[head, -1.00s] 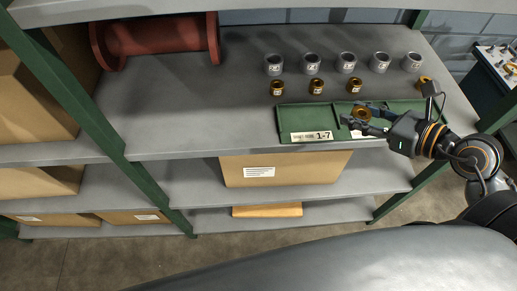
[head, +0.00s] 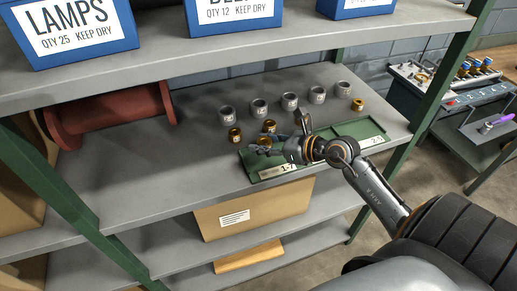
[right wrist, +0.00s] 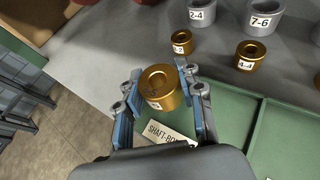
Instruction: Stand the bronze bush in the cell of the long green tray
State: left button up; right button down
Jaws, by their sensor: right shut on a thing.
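The bronze bush (right wrist: 161,85) is a short ring with a hole in its top and sits between the fingers of my right gripper (right wrist: 160,90). It looks roughly upright. In the head view my right gripper (head: 268,147) is over the left end of the long green tray (head: 252,163), and the bush (head: 264,142) shows partly. The green tray (right wrist: 231,120) has a divider to the right of the gripper and a white label below the bush. I cannot tell the gap between bush and tray floor. My left gripper is out of view.
Grey bushes (head: 259,107) stand in a row behind the tray, with smaller bronze bushes (head: 235,135) in front, close to my fingers. A red flanged spool (head: 110,113) lies at the left. An upper shelf (head: 230,50) with blue boxes hangs above. A green post (head: 440,90) stands right.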

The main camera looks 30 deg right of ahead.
jog(key=shift+w+f, duration=1)
jog(key=shift+f, duration=0.05)
notch_tip(320, 180, down, 3)
jog(key=shift+w+f+p, duration=0.1)
jog(key=shift+w+p, duration=0.05)
jog(key=shift+p, duration=0.4)
jog(key=shift+f, duration=0.1)
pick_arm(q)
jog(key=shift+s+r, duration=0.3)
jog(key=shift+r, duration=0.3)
pick_arm(e)
jog(key=shift+f, duration=0.1)
jog(key=shift+f, duration=0.15)
jog(key=c, duration=1.1)
grip_release()
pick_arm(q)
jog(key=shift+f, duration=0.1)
